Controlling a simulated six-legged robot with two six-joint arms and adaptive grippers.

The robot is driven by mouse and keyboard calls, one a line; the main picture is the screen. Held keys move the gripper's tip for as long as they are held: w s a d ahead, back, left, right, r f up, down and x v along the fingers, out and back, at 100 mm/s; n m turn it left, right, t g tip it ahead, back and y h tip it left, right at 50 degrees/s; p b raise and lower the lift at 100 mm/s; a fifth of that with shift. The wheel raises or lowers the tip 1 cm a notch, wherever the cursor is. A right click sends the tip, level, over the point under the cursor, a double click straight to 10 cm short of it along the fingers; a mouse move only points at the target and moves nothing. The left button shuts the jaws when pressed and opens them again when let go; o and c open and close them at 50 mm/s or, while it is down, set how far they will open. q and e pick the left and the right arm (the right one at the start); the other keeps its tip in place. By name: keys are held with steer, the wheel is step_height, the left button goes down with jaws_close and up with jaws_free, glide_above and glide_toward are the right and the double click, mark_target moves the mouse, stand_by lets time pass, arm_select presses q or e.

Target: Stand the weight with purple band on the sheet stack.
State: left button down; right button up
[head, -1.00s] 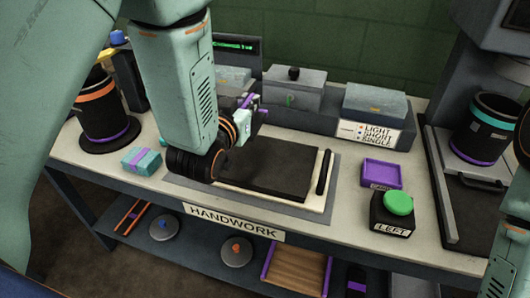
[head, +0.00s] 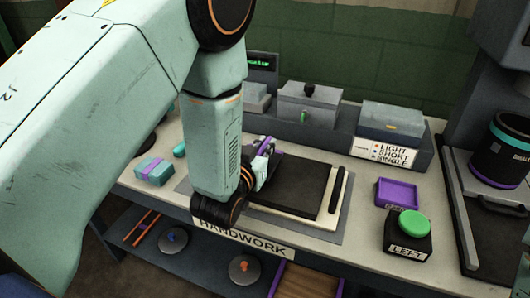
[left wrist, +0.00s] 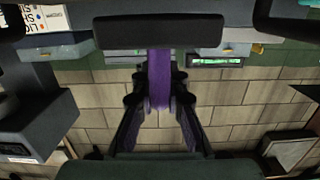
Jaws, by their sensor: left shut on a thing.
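My left gripper (head: 262,160) is shut on the weight with purple band, above the back left part of the sheet stack. In the left wrist view the weight's purple part (left wrist: 158,80) stands between the fingers, with a dark bar across its top end. In the head view my own arm hides much of the weight, and I cannot tell whether it touches the stack. The sheet stack (head: 300,187) is a flat black square on a cream board at the table's middle. My right gripper is not in view.
A teal block with a purple band (head: 153,172) lies left of the board. A purple tray (head: 397,194) and a black box with a green button (head: 408,238) stand to the right. Grey boxes (head: 308,105) line the back. A dark bar (head: 337,190) lies along the board's right side.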

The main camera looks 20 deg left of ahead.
arm_select(q)
steer(key=shift+w+a+f, duration=0.15)
steer(key=shift+w+f, duration=0.05)
steer(key=shift+f, duration=0.55)
steer(key=shift+w+f, duration=0.3)
steer(key=shift+s+r, duration=0.1)
steer(key=shift+s, duration=0.2)
steer(key=c, duration=1.8)
jaws_free()
steer(key=o, duration=0.4)
steer(key=shift+w+f, duration=0.15)
steer(key=shift+f, duration=0.1)
steer(key=shift+r, duration=0.1)
steer(key=shift+r, duration=0.15)
steer(key=s, duration=0.4)
steer(key=s+r, duration=0.1)
steer(key=s, duration=0.7)
steer(key=shift+r+p, duration=0.35)
steer(key=shift+r, duration=0.05)
